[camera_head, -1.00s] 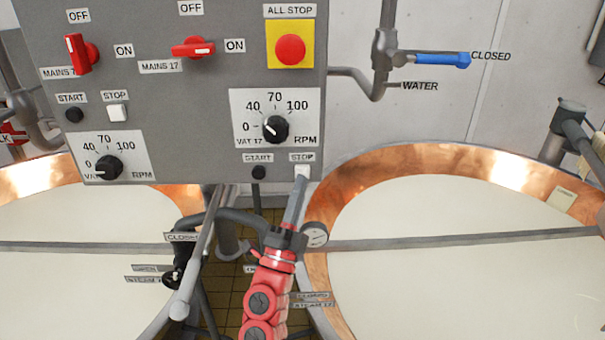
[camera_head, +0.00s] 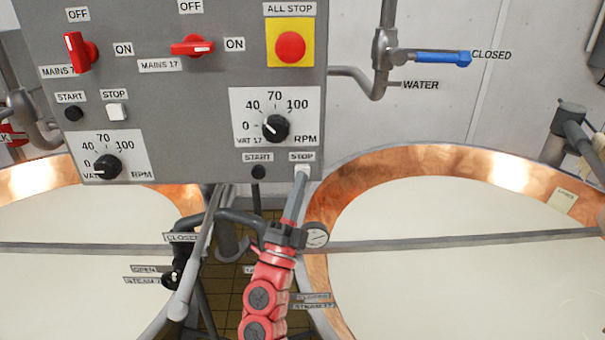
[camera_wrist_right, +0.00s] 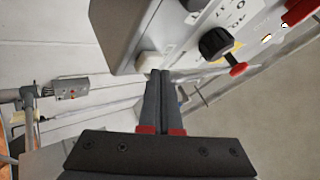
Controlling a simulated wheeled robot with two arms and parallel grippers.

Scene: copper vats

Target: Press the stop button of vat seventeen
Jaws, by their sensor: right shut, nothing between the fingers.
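The white square stop button (camera_head: 302,169) of vat seventeen is at the lower right corner of the grey control panel (camera_head: 215,105), under its STOP label. My right gripper (camera_head: 299,183) is shut and empty, its fingertips reaching up to the button and covering its lower part. In the right wrist view the fingertips (camera_wrist_right: 160,75) are beside the pale button (camera_wrist_right: 149,66). I cannot tell whether they touch it. The black start button (camera_head: 258,172) is to the left. My left gripper is not in view.
The vat 17 speed knob (camera_head: 275,128) is just above the buttons, and the red all-stop button (camera_head: 290,47) higher up. Another white stop button (camera_head: 116,112) is at left.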

